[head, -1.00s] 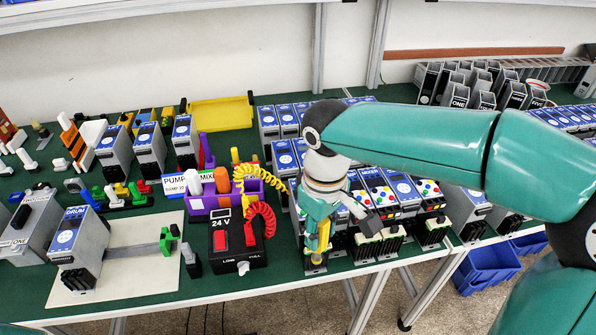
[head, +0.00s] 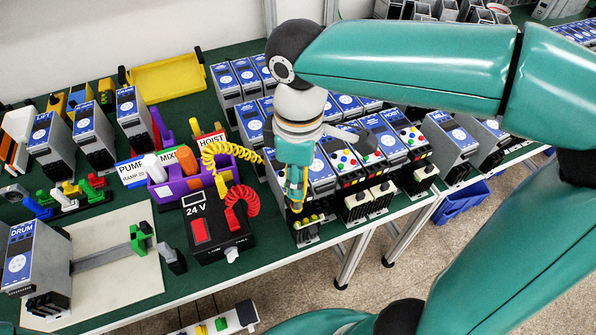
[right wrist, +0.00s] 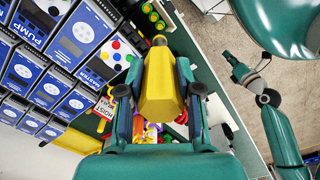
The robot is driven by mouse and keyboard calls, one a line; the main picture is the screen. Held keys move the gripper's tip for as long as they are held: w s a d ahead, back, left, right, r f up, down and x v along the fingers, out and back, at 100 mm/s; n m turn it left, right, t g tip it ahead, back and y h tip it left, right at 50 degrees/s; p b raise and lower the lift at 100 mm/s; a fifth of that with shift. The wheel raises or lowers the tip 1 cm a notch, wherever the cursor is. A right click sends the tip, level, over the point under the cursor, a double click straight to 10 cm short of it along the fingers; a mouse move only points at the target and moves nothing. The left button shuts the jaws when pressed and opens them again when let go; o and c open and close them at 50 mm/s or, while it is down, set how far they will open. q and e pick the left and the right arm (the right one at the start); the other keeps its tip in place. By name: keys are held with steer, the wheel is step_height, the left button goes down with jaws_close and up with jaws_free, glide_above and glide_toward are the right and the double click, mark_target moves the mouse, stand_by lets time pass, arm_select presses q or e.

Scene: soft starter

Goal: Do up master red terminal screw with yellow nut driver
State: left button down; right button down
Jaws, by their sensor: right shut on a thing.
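My right gripper (head: 293,178) is shut on the yellow nut driver (right wrist: 160,92), whose handle fills the middle of the right wrist view. In the head view the driver (head: 297,192) points down at the front terminals (head: 308,222) of a soft starter at the bench edge. I cannot tell if its tip touches a screw. The red terminal screw is not clear. A starter labelled MASTER (right wrist: 95,77) shows in the right wrist view, left of the driver. My left gripper (right wrist: 243,72) shows small there; its jaws are unclear.
A black 24 V box (head: 212,228) with a coiled red cord (head: 243,197) stands left of the driver. A purple holder (head: 200,180) is behind it. The DRUM starter (head: 35,262) stands on a white board (head: 120,285).

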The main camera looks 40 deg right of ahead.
steer(key=shift+f+b, duration=2.25)
steer(key=shift+f, duration=0.6)
steer(key=shift+s+f+b, duration=0.1)
steer(key=shift+f+b, duration=0.3)
steer(key=shift+f, duration=0.1)
steer(key=shift+r+n, duration=0.15)
steer(key=shift+n, duration=0.65)
steer(key=n+p, duration=0.1)
steer(key=n, duration=0.2)
steer(key=shift+d, duration=0.1)
